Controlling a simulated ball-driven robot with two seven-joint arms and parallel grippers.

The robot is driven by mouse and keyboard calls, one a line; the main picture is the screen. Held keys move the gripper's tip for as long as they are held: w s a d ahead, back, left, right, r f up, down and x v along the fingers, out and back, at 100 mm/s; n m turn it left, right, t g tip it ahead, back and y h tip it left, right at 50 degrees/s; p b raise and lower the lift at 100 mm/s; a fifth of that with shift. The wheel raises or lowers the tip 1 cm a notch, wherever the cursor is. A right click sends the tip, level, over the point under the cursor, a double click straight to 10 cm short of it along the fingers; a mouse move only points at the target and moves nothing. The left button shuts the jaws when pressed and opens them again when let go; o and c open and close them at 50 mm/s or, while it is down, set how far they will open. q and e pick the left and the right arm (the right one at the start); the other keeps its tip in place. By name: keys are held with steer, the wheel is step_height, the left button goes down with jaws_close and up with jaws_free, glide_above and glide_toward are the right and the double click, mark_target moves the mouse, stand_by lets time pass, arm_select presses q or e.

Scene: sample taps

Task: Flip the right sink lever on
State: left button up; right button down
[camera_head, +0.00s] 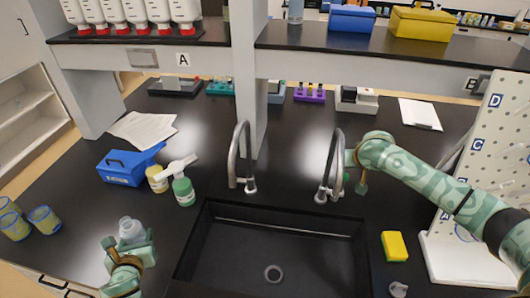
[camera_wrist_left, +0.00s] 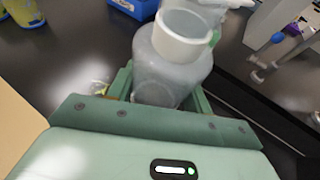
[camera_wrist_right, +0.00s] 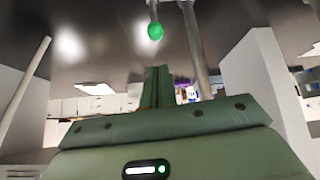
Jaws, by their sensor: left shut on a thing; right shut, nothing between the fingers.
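Two grey gooseneck taps stand behind the black sink (camera_head: 205,250), a left tap (camera_head: 236,150) and a right tap (camera_head: 327,165). My right gripper (camera_wrist_right: 157,72) is shut and empty. Its arm comes in from the right in the head view and ends close beside the right tap; its fingers are mostly hidden there. In the right wrist view a green-tipped tap lever (camera_wrist_right: 155,31) shows just beyond the fingertips, apparently apart from them. My left gripper (camera_head: 128,254) is shut on a clear bottle (camera_wrist_left: 170,62) with a white neck, left of the sink.
Bottles (camera_head: 183,190), a blue box (camera_head: 121,170) and blue-rimmed beakers (camera_head: 45,222) stand on the left counter. A yellow sponge (camera_head: 394,246) lies right of the sink, beside a white pegboard (camera_head: 500,150). A shelf crosses above the back counter.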

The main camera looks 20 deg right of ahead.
mark_target(343, 185)
arm_select(q)
steer(key=shift+s+r, duration=0.1)
steer(key=shift+s, duration=0.05)
arm_select(e)
steer(key=shift+s, duration=0.2)
